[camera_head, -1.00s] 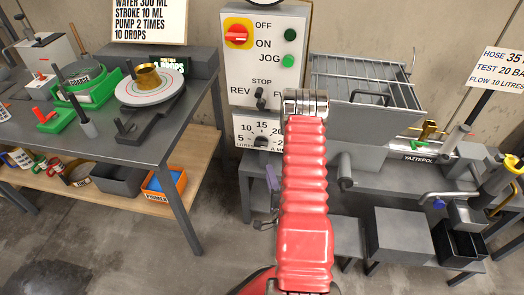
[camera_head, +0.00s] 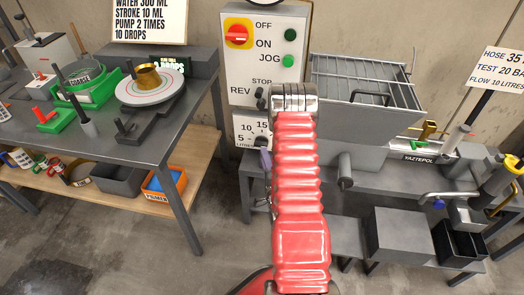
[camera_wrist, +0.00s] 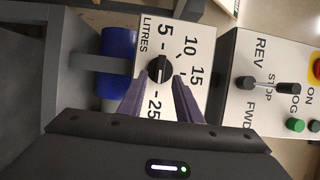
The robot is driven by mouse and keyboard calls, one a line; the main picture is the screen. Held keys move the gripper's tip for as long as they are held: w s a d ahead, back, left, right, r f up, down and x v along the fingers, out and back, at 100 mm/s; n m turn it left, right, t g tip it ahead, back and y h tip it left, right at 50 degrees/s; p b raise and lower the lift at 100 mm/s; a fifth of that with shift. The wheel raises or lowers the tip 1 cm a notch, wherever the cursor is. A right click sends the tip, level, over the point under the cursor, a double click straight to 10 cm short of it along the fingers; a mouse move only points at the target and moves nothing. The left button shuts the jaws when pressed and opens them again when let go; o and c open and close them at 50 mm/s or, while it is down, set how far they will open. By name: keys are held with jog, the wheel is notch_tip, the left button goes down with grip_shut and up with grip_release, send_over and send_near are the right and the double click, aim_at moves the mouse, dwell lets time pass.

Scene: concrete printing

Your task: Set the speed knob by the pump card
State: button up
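The black speed knob (camera_wrist: 159,68) sits on a white dial plate (camera_wrist: 188,28) marked 5, 10, 15 and 25 with "LITRES". Its exact setting is hard to tell. In the head view the plate (camera_head: 246,128) is partly hidden behind my red arm. My gripper (camera_wrist: 160,80) has two purple fingers, open, with tips apart on either side of the knob; contact cannot be told. One finger shows below the plate in the head view (camera_head: 265,160). A white card (camera_head: 495,66) at the right edge reads "HOSE 35", "TEST 20 BA", "FLOW 10 LITRES", cut off.
Above the dial, the control box (camera_head: 262,22) carries a red-yellow switch (camera_head: 238,33), green buttons and a REV/STOP/FWD lever (camera_wrist: 245,82). A grated hopper (camera_head: 365,90) stands to the right. A workbench (camera_head: 60,120) and another text card (camera_head: 150,18) are at left.

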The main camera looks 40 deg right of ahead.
aim_at(261, 143)
jog(key=shift+x, duration=2.55)
jog(key=shift+c, duration=0.3)
grip_shut()
